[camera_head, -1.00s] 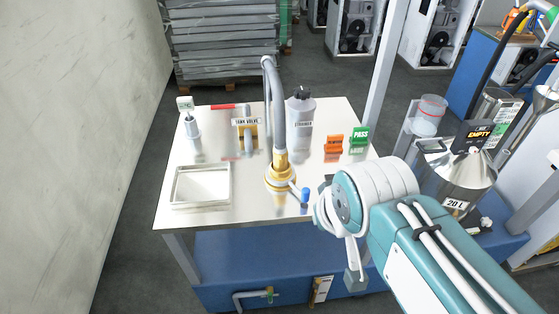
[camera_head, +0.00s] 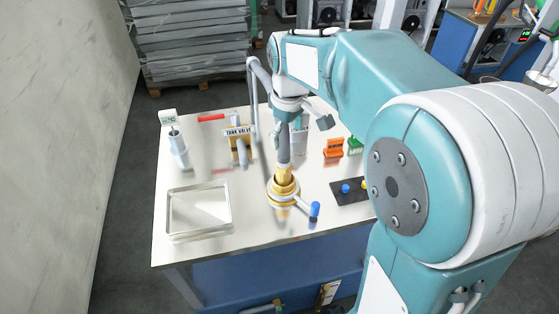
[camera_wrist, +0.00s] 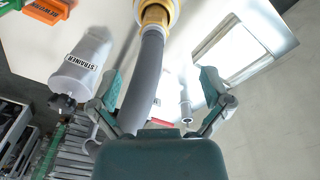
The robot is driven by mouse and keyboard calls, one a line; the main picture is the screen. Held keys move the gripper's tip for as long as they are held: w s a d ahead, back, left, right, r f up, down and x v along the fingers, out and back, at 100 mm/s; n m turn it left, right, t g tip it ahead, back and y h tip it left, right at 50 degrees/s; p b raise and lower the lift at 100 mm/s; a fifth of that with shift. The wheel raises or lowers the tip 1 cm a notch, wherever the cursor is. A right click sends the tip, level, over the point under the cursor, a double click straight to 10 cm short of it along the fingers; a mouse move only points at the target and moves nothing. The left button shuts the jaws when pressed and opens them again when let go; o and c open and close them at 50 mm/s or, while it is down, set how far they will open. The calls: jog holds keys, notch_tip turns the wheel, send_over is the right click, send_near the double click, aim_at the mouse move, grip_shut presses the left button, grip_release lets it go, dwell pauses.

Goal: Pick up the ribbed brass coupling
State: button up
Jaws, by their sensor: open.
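The ribbed brass coupling (camera_head: 284,184) stands on the tabletop with a grey hose (camera_head: 259,76) running into its top. A round brass collar and a blue-tipped lever (camera_head: 314,210) are at its base. In the wrist view the brass coupling (camera_wrist: 155,14) is at the top edge, partly cut off. My gripper (camera_wrist: 160,78) is open, its two fingers spread on either side of the grey hose, with the brass beyond the fingertips. In the head view my gripper (camera_head: 298,116) hangs above and behind the coupling, partly hiding the hose and the bottle.
A shallow empty tray (camera_head: 170,212) is left of the coupling. The tank valve stand (camera_head: 238,133), a red marker (camera_head: 211,117) and a small device (camera_head: 177,148) are behind. A strainer bottle (camera_wrist: 86,58), orange block (camera_head: 333,148) and black pad (camera_head: 345,198) are on the right.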

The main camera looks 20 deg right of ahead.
aim_at(282, 156)
jog(key=w, duration=0.1)
jog(key=w+f, duration=0.1)
jog(key=w, duration=0.1)
jog(key=shift+w+a+f+n+g, duration=0.1)
jog(key=shift+a+f+n+g, duration=0.2)
jog(key=shift+a, duration=0.05)
jog(key=f, duration=0.4)
jog(key=shift+d+f, duration=0.3)
jog(key=shift+d, duration=0.05)
jog(key=f, duration=0.5)
jog(key=shift+s+a, duration=0.2)
jog(key=shift+s, duration=0.1)
jog(key=shift+d+f, duration=0.1)
jog(key=shift+f, duration=0.45)
grip_shut()
